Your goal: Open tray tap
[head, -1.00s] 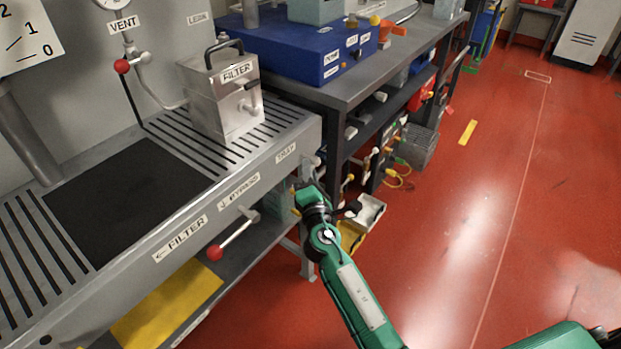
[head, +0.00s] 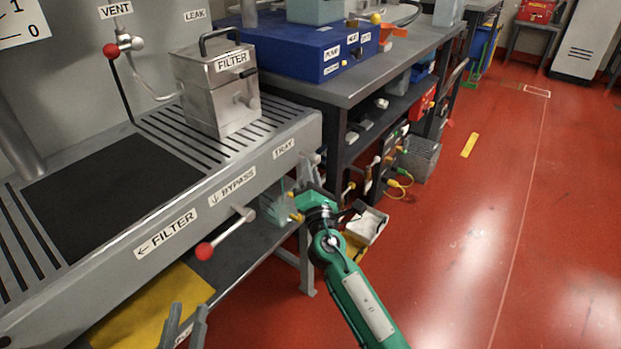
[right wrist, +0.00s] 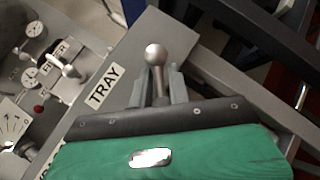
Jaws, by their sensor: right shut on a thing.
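The tray tap (right wrist: 155,56) is a grey lever with a ball end, beside the "TRAY" label (right wrist: 104,88) in the right wrist view. My right gripper (right wrist: 161,75) is shut on its stem, with one finger on each side and the ball standing out beyond the fingertips. In the head view my right gripper (head: 309,164) is at the right end of the grey bench front, near the "TRAY" label (head: 286,148), and hides most of the tap. My left gripper (head: 188,307) shows at the bottom edge, its two grey fingers apart and empty.
The red-ended bypass lever (head: 227,233) sticks out of the bench front to the left. A metal filter box (head: 208,98) stands on the slatted bench top. A dark workbench (head: 345,88) with a blue case (head: 290,52) adjoins on the right. The red floor at right is largely clear.

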